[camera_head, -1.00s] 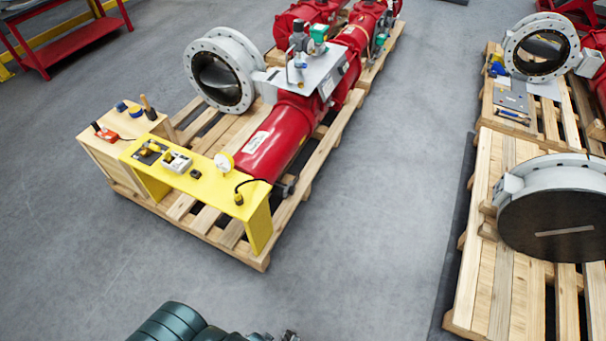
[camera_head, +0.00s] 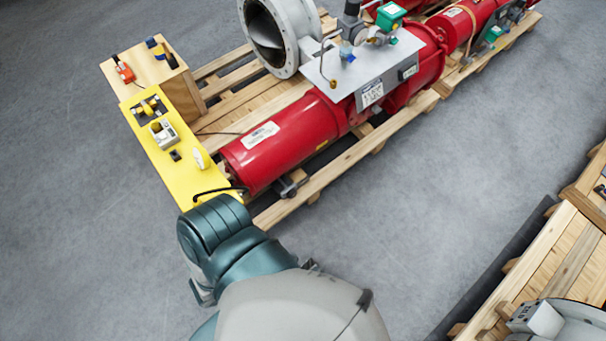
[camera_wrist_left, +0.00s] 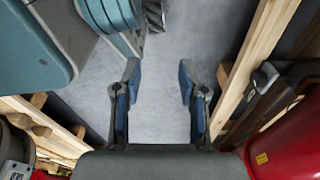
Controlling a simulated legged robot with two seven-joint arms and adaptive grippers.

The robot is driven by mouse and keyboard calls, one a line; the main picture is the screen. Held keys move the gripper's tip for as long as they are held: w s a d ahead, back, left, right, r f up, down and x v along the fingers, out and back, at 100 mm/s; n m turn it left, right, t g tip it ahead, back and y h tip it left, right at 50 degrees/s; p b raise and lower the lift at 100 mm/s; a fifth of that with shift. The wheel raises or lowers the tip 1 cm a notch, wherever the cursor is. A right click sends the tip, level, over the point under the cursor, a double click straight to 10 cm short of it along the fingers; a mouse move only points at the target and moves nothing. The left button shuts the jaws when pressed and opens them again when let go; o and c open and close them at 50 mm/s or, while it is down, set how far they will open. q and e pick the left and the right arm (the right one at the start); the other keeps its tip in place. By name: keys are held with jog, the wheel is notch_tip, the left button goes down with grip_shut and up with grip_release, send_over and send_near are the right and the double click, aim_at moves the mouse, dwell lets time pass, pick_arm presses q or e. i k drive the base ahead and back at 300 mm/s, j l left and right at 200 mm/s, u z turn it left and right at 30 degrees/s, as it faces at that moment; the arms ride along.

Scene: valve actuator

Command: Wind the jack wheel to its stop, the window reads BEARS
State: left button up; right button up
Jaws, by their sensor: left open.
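The red actuator cylinder (camera_head: 285,143) lies on a wooden pallet, and its near end faces the yellow bench. A dark fitting (camera_head: 290,187) sits low beside that end; I cannot tell whether it is the jack wheel. A dark fitting (camera_wrist_left: 263,76) also shows in the left wrist view, left of a red surface (camera_wrist_left: 292,135). No window lettering is readable. My left gripper (camera_wrist_left: 158,78) is open and empty, with bare floor between its fingers, apart from the fitting and pallet wood to its right. My right gripper is out of view.
A yellow bench (camera_head: 190,185) with small devices and a wooden box (camera_head: 140,70) stand left of the cylinder. A grey flanged valve (camera_head: 305,30) stands behind. Another pallet (camera_head: 540,275) is at the lower right. Grey floor between the pallets is clear.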

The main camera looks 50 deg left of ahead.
aim_at(290, 194)
jog(key=i+u, duration=0.3)
jog(key=u, duration=0.15)
jog(key=i+l+u, duration=0.2)
jog(key=u, duration=0.3)
jog(key=i+l+u, duration=0.25)
jog(key=u, duration=0.2)
jog(key=i+l+u, duration=0.3)
jog(key=u, duration=0.15)
